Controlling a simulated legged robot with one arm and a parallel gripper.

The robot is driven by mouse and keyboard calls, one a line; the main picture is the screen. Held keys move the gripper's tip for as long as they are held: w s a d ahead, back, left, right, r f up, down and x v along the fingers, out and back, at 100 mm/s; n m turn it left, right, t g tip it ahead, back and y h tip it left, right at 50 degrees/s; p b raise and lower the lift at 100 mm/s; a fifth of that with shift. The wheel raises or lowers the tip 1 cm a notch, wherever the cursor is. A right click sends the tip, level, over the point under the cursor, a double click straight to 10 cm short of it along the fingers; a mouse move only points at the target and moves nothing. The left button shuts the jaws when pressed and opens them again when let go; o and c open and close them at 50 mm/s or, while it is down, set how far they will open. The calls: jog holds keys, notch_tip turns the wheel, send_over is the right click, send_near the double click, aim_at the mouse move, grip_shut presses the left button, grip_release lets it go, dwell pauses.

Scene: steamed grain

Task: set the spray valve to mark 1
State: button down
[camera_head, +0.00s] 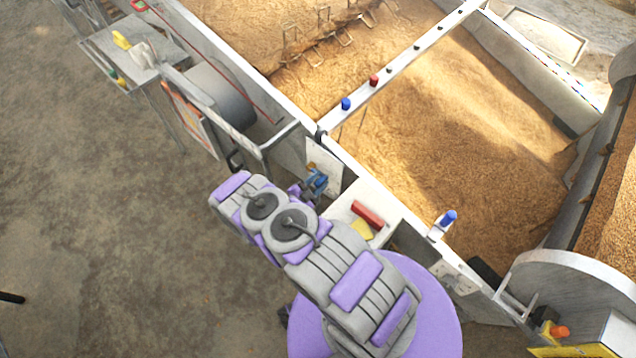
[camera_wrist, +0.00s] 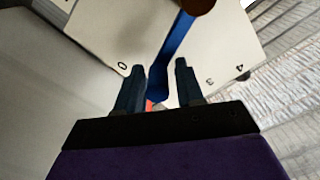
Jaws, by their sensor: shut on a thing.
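The spray valve has a white plate (camera_wrist: 110,35) with black marks and a blue lever (camera_wrist: 172,55) on a brown hub (camera_wrist: 197,5). In the wrist view I read 0 left of the lever, and 3 and 4 to its right. Marks 1 and 2 do not show. The lever's free end lies between the two dark fingers of my gripper (camera_wrist: 160,68), which is shut on it. The lever points down at the gripper, between 0 and 3. In the head view the plate (camera_head: 325,158) is on the trough's side wall, with my gripper (camera_head: 314,185) at it.
A ledge right of the valve holds a red block (camera_head: 368,214) and a yellow piece (camera_head: 361,230). A blue-topped knob (camera_head: 448,217) stands farther right. A grey drum (camera_head: 222,95) and a side table (camera_head: 105,50) are left. The floor (camera_head: 90,220) at left is open.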

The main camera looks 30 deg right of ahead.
jog(key=shift+s+f, duration=0.1)
jog(key=c, duration=1)
grip_release()
jog(key=shift+d, duration=0.1)
jog(key=p+v, duration=0.1)
jog(key=v, duration=1.6)
jog(key=shift+a, duration=0.2)
